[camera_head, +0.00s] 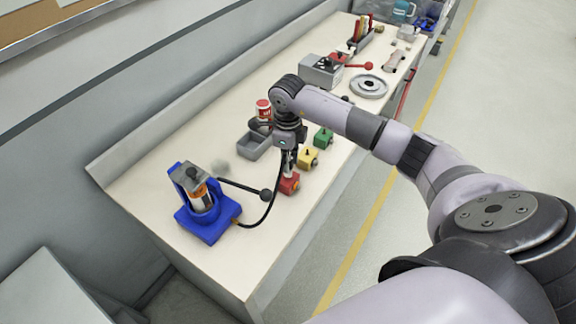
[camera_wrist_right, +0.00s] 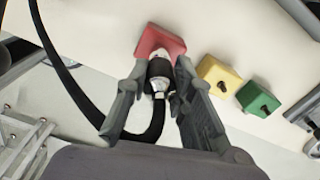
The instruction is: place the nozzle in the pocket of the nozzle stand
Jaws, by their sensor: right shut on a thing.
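My right gripper (camera_head: 287,150) points down over the table, and its fingers (camera_wrist_right: 160,105) are shut on the nozzle. The nozzle (camera_wrist_right: 159,72) has a black collar, a metal part and a pale tip. A black hose (camera_head: 271,207) runs from it. A red block (camera_head: 289,185) is directly below the nozzle; it also shows in the wrist view (camera_wrist_right: 161,41). The nozzle's tip covers part of the red block, so I cannot tell whether they touch. No pocket is clearly visible, and I cannot tell which thing is the nozzle stand. My left gripper is not in view.
A blue stand (camera_head: 204,226) with an orange and white cylinder and a black lever stands at the left. Yellow (camera_head: 308,158) and green (camera_head: 323,138) blocks sit beyond the red one. A grey tray (camera_head: 254,146) lies behind.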

